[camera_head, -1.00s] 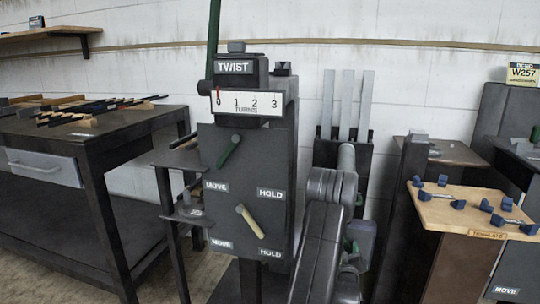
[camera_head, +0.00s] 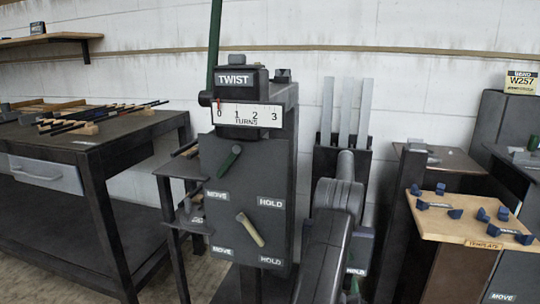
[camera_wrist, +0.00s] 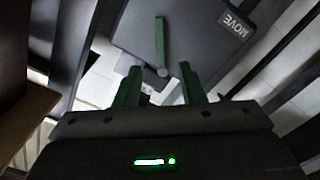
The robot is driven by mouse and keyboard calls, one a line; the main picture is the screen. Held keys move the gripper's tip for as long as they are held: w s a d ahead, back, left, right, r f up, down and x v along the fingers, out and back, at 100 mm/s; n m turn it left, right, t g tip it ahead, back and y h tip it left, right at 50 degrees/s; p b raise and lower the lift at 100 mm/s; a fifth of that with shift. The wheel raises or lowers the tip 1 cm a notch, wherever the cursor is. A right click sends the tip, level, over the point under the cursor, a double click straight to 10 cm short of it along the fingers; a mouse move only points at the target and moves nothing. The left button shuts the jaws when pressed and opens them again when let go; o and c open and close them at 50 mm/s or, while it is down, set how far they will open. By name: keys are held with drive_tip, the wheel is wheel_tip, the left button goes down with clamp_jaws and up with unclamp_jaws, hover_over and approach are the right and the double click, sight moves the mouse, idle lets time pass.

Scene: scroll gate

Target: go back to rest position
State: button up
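My gripper (camera_wrist: 160,88) shows in the wrist view with its two green fingers apart and nothing held between them. A green lever (camera_wrist: 160,40) on a dark panel lies beyond the fingertips; I cannot tell the gap between them. In the head view my arm reaches down at centre right, and my gripper cannot be made out there. The dark control post (camera_head: 245,180) carries a TWIST head (camera_head: 234,78) and a turns scale (camera_head: 247,114) with its red pointer at 0. Its green upper lever (camera_head: 229,163) tilts down-left towards MOVE; its tan lower lever (camera_head: 251,230) tilts down-right towards HOLD.
A dark bench (camera_head: 115,150) with rods stands at left. Pale upright slats (camera_head: 346,108) stand behind my arm. A wooden template board (camera_head: 455,228) with several blue blocks is at right. A HOLD label (camera_head: 356,271) shows low beside my arm.

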drive_tip(key=w+d+m+b, duration=0.2)
drive_tip(key=w, duration=1.1)
drive_tip(key=shift+w+d+f, duration=0.25)
drive_tip(key=shift+w+d, duration=0.1)
drive_tip(key=shift+w, duration=0.05)
